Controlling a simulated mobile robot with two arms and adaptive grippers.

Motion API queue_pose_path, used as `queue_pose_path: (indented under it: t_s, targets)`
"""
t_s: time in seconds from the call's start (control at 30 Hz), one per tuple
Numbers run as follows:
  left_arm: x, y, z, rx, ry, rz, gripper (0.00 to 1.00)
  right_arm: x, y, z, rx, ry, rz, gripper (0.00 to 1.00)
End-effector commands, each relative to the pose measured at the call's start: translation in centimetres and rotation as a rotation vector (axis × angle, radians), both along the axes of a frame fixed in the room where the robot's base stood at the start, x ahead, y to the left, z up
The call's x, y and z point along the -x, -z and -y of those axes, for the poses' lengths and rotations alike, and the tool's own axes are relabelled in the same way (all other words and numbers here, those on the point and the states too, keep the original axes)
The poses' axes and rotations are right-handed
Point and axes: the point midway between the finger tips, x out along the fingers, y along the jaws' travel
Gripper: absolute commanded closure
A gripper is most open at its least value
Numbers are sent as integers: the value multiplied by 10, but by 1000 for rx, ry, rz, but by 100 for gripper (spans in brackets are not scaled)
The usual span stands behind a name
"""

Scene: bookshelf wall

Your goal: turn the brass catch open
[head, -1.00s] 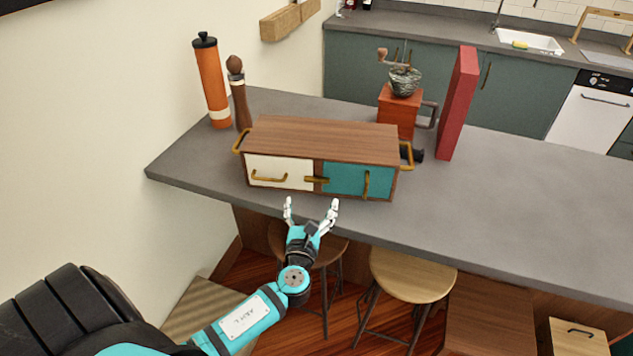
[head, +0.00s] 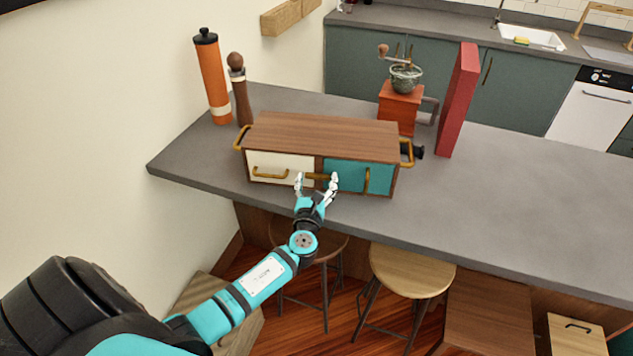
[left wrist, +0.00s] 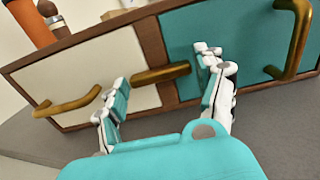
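The brass catch (head: 318,177) is a short bar lying level across the middle divider of a wooden cabinet (head: 325,140), between a white front (head: 281,168) and a teal front (head: 345,177). In the left wrist view the catch (left wrist: 161,74) lies ahead, between and beyond the fingers, overlapping both fronts. My left gripper (head: 317,181) is open and empty just in front of it, with one finger to each side. The fingers hide part of the catch in the head view; contact cannot be told. My right gripper is not in view.
Brass handles sit on the white front (head: 270,175) and the teal front (head: 367,180). An orange canister (head: 213,80), a pepper mill (head: 239,90), a coffee grinder (head: 399,105) and a red upright block (head: 459,100) stand on the grey counter (head: 530,200). Stools (head: 412,270) stand below.

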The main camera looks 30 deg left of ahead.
Motion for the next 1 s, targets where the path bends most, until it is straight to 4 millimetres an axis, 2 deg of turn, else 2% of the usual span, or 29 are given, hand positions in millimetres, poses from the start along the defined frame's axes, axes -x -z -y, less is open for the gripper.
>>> queue_pose_path:
  t_s: [0.03,0.27,0.67,1.0]
  targets:
    - [0,0,0,0,0,0,38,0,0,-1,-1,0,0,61]
    - [0,0,0,0,0,0,67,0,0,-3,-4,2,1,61]
    - [0,2,0,77,0,37,67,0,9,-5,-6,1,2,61]
    - [0,4,1,325,0,153,67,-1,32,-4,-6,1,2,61]
